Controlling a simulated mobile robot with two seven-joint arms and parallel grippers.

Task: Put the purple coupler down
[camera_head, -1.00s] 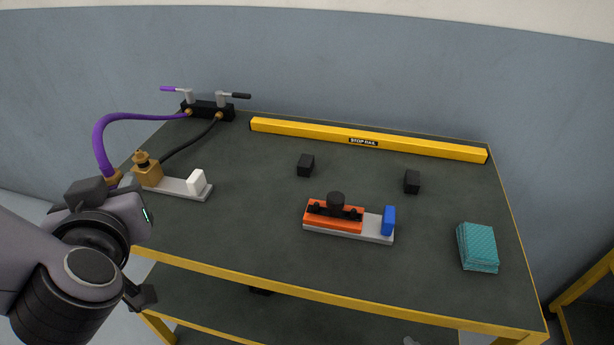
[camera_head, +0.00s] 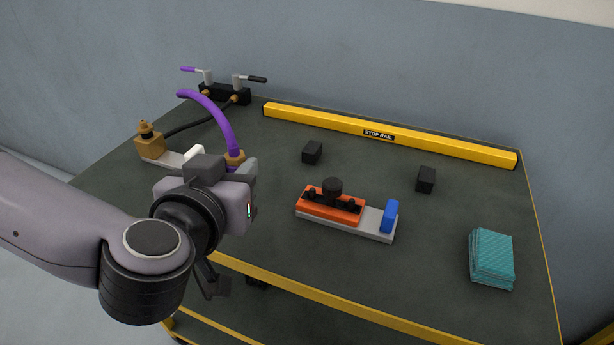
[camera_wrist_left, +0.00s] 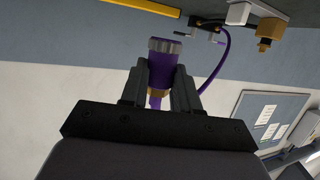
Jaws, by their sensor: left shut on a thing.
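My left gripper (camera_head: 238,185) is over the table's front left part. It is shut on the purple coupler (camera_wrist_left: 161,68), which shows between its fingers in the left wrist view, with a grey end and a brass collar. In the head view the gripper hides the coupler's body; the brass collar (camera_head: 235,159) and the purple hose (camera_head: 213,112) show above it. The hose runs back to the black valve block (camera_head: 224,94). The gap between coupler and table cannot be told. My right gripper is not in view.
A brass fitting on a grey plate with a white block (camera_head: 194,154) stands at the left, close to my arm. An orange fixture (camera_head: 330,205) with a blue block (camera_head: 390,216), black cubes (camera_head: 312,152), teal cloths (camera_head: 491,258) and the yellow stop rail (camera_head: 390,135) are on the table (camera_head: 375,280).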

